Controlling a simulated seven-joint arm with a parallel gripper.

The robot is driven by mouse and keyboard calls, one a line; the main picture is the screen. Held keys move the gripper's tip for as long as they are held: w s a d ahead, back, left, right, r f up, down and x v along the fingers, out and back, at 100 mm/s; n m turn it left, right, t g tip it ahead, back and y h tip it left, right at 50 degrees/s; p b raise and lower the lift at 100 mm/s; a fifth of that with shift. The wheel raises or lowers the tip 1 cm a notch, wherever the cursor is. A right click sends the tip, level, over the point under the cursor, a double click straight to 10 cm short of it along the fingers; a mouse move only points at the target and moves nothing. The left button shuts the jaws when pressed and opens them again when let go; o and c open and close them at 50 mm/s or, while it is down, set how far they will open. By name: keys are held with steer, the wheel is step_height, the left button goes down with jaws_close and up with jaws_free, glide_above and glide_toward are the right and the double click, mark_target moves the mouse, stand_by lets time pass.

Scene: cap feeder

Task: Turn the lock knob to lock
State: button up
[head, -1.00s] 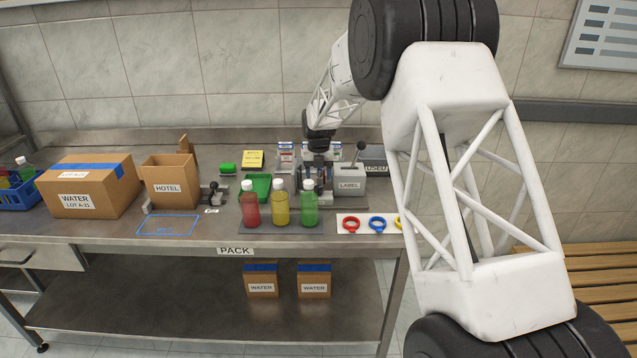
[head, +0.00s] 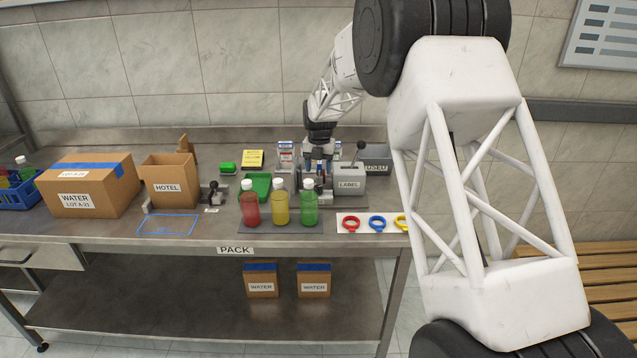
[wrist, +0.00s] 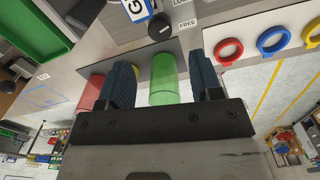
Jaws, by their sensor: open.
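In the wrist view a dark round knob (wrist: 160,27) stands on the grey fixture, with a small FREE tag (wrist: 187,23) to its right. I take it for the lock knob; which way it is set I cannot tell. My gripper (wrist: 160,63) is open, its two blue fingers apart with nothing gripped. The knob lies beyond the fingertips, roughly in line with the gap. In the head view my gripper (head: 318,166) is behind the green bottle (head: 309,205), left of the grey LABEL box (head: 349,183). The knob cannot be made out there.
Red (head: 250,207), yellow (head: 280,207) and green bottles stand in front of my gripper. Coloured rings (head: 377,223) lie on a white strip to the right. A black-knobbed lever (head: 360,147) rises from the LABEL box. A HOTEL carton (head: 168,187) stands left.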

mark_target(318, 187)
steer(key=shift+m, duration=0.7)
steer(key=shift+f, duration=0.1)
steer(key=shift+f, duration=3.8)
steer(key=c, duration=0.9)
steer(key=shift+n, duration=1.5)
